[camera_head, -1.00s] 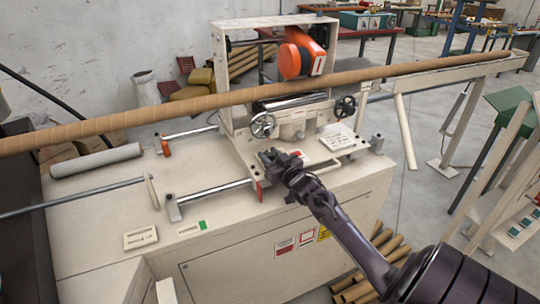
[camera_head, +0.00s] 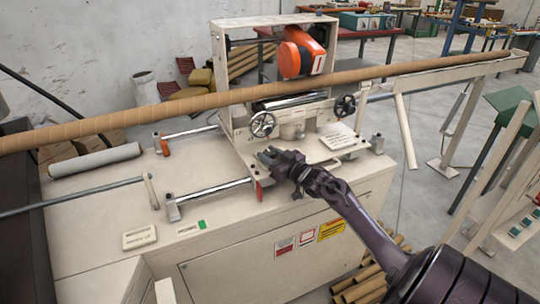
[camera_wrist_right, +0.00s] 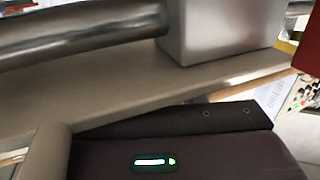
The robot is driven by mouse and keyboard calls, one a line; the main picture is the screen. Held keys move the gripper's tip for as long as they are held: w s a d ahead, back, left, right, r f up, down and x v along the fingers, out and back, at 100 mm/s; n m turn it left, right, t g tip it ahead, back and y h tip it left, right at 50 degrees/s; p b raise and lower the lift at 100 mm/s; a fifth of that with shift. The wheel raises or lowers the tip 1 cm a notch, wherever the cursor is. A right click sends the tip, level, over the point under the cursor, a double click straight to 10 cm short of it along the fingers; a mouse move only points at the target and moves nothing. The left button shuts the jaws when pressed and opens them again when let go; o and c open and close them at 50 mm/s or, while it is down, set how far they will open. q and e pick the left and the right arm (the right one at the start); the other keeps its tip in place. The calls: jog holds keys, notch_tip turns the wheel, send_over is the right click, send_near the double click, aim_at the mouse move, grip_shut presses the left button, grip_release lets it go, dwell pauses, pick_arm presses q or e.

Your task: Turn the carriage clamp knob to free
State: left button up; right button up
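The carriage (camera_head: 226,85) is a cream frame on steel rails, with the long brown tube passing through it. My right gripper (camera_head: 266,156) is over the carriage's front left base, just below the left handwheel. Its dark jaws are small here, and I cannot tell whether they are open. No clamp knob can be made out clearly; the gripper covers part of this area. The right wrist view shows a steel rod (camera_wrist_right: 80,28) and grey block (camera_wrist_right: 215,35), not the fingertips. My left gripper is not in view.
A red pointer (camera_head: 259,191) hangs at the carriage's front edge. The front rail (camera_head: 212,191) ends in an upright block (camera_head: 172,208). An orange motor unit (camera_head: 299,52) is above.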

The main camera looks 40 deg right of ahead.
jog(key=o, duration=0.4)
jog(key=shift+s+d, duration=0.1)
jog(key=shift+s, duration=3.8)
